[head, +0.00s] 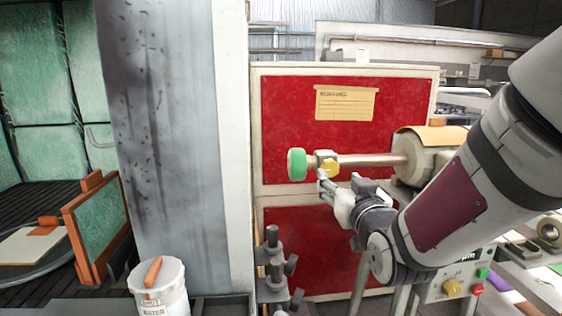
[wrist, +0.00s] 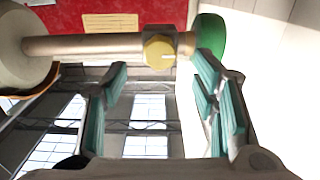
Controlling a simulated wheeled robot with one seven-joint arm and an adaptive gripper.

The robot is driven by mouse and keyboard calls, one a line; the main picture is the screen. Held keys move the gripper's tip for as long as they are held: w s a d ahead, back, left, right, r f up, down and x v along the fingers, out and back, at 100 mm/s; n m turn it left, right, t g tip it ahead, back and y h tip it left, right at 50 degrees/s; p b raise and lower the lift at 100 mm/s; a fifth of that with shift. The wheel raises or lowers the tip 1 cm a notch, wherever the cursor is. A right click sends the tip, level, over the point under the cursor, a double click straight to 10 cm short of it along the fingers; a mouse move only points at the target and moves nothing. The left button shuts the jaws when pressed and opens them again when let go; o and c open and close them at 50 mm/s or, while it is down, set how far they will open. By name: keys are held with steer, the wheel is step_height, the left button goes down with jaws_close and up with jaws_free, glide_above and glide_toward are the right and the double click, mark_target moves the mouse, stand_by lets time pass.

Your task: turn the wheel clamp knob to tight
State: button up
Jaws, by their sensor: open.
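The wheel clamp knob (head: 330,167) is yellow and faceted, on a collar near the left end of a metal shaft (head: 372,160). A green wheel (head: 297,164) sits at that shaft end. In the wrist view the knob (wrist: 159,52) shows a small mark on its face, and the green wheel (wrist: 209,35) is to its right. My gripper (head: 325,182) is open and empty, just below the knob. In the wrist view its teal-padded fingers (wrist: 163,72) lie left and right of the knob. I cannot tell whether either finger touches it.
The shaft runs from a beige motor housing (head: 419,158). A control box (head: 456,287) with another yellow knob and green and red buttons is below right. A grey pillar (head: 175,130) stands left, a white bucket (head: 160,297) at its foot. A red panel (head: 290,110) is behind.

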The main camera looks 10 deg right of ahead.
mark_target(331, 171)
steer(key=shift+w, duration=2.8)
steer(key=c, duration=1.2)
